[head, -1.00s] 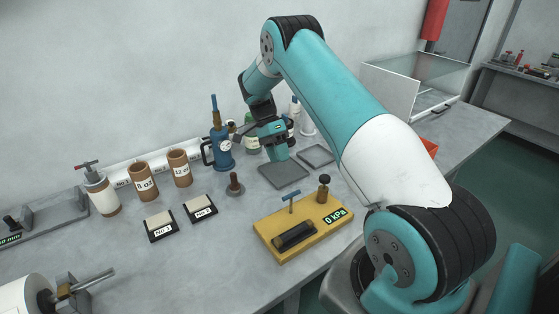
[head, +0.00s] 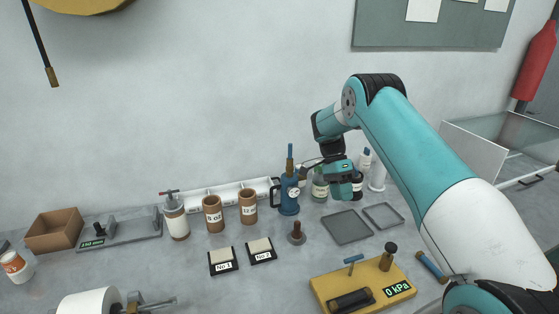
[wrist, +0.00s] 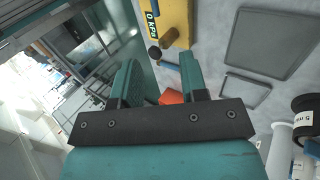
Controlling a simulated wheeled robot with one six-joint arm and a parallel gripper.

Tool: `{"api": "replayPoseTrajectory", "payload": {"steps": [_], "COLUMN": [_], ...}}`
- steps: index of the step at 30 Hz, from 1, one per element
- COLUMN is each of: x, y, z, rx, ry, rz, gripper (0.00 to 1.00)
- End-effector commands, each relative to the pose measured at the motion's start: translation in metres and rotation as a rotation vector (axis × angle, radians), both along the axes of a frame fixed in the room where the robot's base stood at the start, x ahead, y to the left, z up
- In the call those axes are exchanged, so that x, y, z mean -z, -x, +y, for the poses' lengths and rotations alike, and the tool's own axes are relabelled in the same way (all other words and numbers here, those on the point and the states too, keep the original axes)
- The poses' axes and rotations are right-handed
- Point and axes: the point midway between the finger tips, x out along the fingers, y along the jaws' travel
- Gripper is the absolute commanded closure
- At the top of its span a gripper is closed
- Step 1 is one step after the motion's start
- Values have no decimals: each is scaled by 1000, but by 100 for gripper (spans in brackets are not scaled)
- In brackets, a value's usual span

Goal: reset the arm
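My arm reaches over the bench from the right, bent at the elbow. My gripper (head: 345,190) hangs above the bench, behind the larger grey tray (head: 347,228) and right of the blue hand pump (head: 288,196). In the wrist view my gripper (wrist: 158,75) shows two teal fingers spread apart with nothing between them. An orange-red object (wrist: 172,97) shows behind the fingers, far beyond them.
A yellow fixture (head: 362,287) reading 0 kPa stands at the front. Brown cups (head: 213,214), two sample blocks (head: 223,261) and a dark plunger (head: 297,232) are to the left. Bottles (head: 320,188) stand close to my gripper. A smaller grey tray (head: 384,216) lies right.

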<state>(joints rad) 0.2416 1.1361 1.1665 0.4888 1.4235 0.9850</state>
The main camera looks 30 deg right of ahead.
Motion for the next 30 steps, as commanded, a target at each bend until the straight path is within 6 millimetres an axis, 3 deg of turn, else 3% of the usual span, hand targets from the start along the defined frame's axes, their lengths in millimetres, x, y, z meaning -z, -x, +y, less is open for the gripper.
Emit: {"api": "replayPoseTrajectory", "payload": {"steps": [5, 8, 13, 17, 23, 27, 30], "x": [-2, -14, -55, -86, -115, -120, -118], "y": [0, -2, 3, 27, 101, 171, 219], "z": [1, 12, 65, 120, 205, 255, 280], "rx": [-13, -103, -477, -833, -1366, -1715, -1916], "ry": [-5, -35, -166, -298, -502, -642, -727], "rz": [-7, -41, -170, -288, -469, -601, -685], "gripper": [60, 60, 60, 60, 60, 60, 60]}}
